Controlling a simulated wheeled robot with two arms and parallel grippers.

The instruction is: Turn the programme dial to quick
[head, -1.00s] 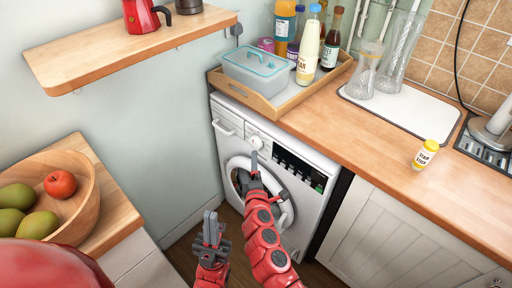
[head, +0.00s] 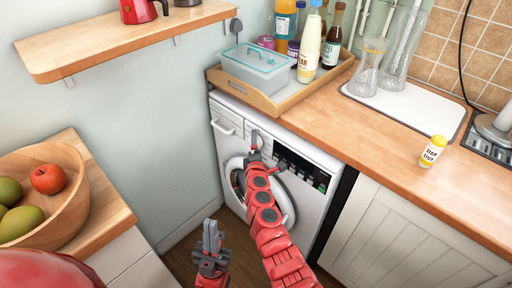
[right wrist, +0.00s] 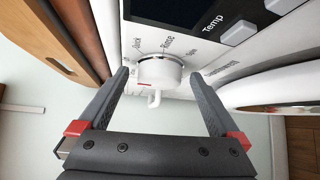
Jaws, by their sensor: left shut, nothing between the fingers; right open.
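The white washing machine (head: 232,128) stands under the worktop. Its white programme dial (right wrist: 158,72) shows in the right wrist view between the two fingers of my right gripper (right wrist: 160,90). The fingers are open, one on each side of the dial, with gaps visible. A red mark shows on the dial's lower left side. Labels Quick, Rinse and Spin are printed around it; Quick is at the upper left. In the head view my right gripper (head: 254,142) largely hides the dial. My left gripper (head: 211,238) is shut and empty, low in front of the machine.
The round door (head: 288,205) of the machine is below the dial, partly behind my right arm. A wooden tray (head: 272,105) with a box and bottles stands on the worktop above. A fruit bowl (head: 75,205) is on the left counter.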

